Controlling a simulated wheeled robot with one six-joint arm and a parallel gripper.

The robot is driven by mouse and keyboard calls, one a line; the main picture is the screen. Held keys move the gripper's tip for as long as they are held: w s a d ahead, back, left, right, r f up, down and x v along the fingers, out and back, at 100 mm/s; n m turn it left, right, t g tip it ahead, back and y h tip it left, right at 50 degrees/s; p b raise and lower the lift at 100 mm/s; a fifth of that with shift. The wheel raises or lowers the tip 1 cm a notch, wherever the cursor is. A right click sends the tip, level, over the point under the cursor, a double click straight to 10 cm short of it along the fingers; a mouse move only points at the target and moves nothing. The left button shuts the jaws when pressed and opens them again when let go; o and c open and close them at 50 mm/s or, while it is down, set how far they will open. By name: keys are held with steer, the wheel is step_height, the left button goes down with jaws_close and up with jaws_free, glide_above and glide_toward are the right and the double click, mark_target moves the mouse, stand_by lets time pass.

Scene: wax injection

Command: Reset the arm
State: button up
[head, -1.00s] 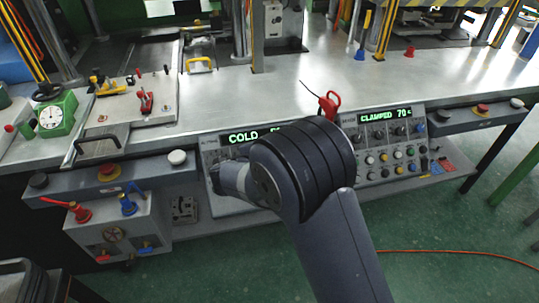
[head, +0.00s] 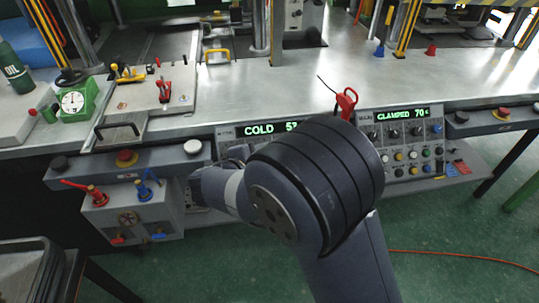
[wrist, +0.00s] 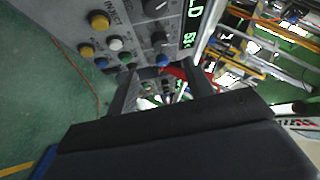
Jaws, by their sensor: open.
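My gripper (wrist: 162,88) shows in the wrist view with its two dark fingers apart and nothing clearly held between them. It is close to the control panel (wrist: 125,35) with its knobs and buttons. In the head view my arm's large dark joint covers the middle of the panel (head: 400,160), and the fingers cannot be made out there. The left display reads COLD, partly covered, and the right one CLAMPED 70.
A red-handled tool (head: 346,102) lies on the metal bench (head: 300,85) just behind the panel. A valve box (head: 130,215) with red and blue levers hangs at the left. A green gauge (head: 75,102) and an oil bottle (head: 13,65) stand on the left.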

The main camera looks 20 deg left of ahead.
steer(key=shift+w, duration=0.1)
steer(key=b+x, duration=0.1)
steer(key=x, duration=0.9)
steer(key=shift+w+d+f, duration=0.1)
steer(key=shift+w+f, duration=0.1)
steer(key=shift+w, duration=0.15)
steer(key=shift+s, duration=0.1)
steer(key=shift+r, duration=0.1)
steer(key=shift+r, duration=0.1)
